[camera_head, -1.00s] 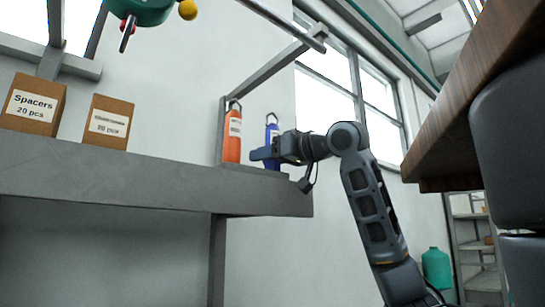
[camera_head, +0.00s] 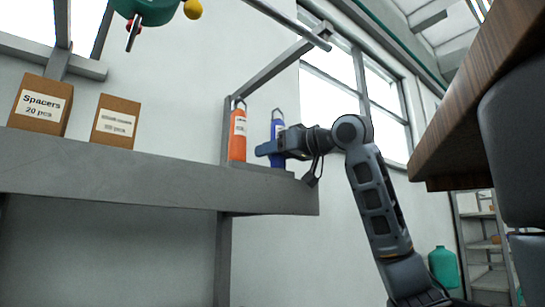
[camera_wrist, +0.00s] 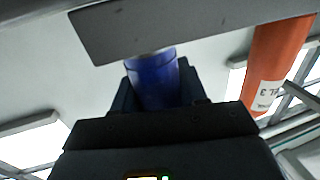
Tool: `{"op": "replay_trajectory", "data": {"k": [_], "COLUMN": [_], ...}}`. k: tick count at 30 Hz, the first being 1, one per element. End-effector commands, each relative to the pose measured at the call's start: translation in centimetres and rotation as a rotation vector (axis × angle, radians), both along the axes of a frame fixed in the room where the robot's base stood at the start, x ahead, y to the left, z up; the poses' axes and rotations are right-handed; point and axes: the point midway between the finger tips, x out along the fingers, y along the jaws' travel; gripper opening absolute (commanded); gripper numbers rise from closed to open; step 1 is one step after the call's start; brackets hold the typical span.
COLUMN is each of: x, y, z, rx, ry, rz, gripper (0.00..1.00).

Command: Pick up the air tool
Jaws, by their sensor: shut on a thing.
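A blue cylinder with a loop on top (camera_head: 278,127) is upright at the right end of a grey shelf. My gripper (camera_head: 267,149) is shut around its middle, and the wrist view shows the blue body (camera_wrist: 153,82) between both fingers. I cannot tell whether its base touches the shelf. An orange cylinder of like shape with a white label (camera_head: 238,136) stands close to its left and also shows in the wrist view (camera_wrist: 276,62). No readable label names either one as the air tool.
The grey shelf (camera_head: 110,175) also bears a Spacers box (camera_head: 40,106) and a second brown box (camera_head: 116,121). A grey frame bar (camera_head: 285,73) rises above the cylinders. A green device (camera_head: 150,9) hangs at upper left. A wooden edge (camera_head: 465,110) is at right.

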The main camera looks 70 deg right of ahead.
Motion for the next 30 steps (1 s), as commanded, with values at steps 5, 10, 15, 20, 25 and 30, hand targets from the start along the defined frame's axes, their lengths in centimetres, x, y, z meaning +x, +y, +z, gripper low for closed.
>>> {"op": "replay_trajectory", "data": {"k": [5,10,15,20,25,30], "x": [0.0,-1.4,-4.1,-6.4,-8.1,-8.9], "y": [0.2,-1.0,-3.2,-5.1,-6.5,-7.1], "z": [2.1,4.2,6.3,8.2,9.4,10.1], "rx": [-0.005,-0.001,0.0,-0.001,-0.001,-0.003], "ry": [-0.005,-0.006,-0.005,-0.005,-0.003,-0.003], "rz": [0.002,-0.002,-0.001,0.0,0.0,0.001], "gripper": [0.0,0.0,0.0,0.0,0.0,0.0]}}
